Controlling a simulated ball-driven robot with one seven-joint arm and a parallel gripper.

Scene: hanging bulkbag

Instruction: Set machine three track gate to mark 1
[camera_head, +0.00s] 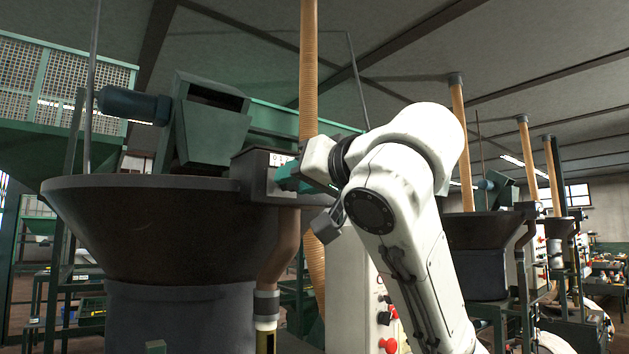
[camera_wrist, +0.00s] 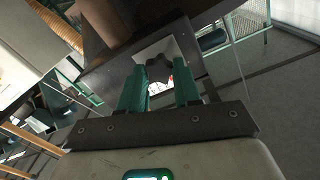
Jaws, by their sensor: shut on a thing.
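A dark box (camera_head: 252,172) sits on the rim of the large dark bowl (camera_head: 140,205). Its front has a pale plate (camera_head: 280,158) with small marks, too small to read for certain. My gripper (camera_head: 284,179) is at this plate, its green fingers against the front of the box. In the wrist view my gripper (camera_wrist: 161,78) has its two green fingers on either side of a dark knob-like part (camera_wrist: 158,67) in front of the pale plate (camera_wrist: 178,48). The gripper is shut on this part. My fingers hide much of the plate, so the part's setting cannot be told.
A white control panel (camera_head: 350,290) with a red button (camera_head: 388,345) stands below my arm. A ribbed tan hose (camera_head: 309,70) hangs behind the gripper. A pipe (camera_head: 267,305) runs down beside the bowl. Similar bowl machines (camera_head: 480,235) stand at the right.

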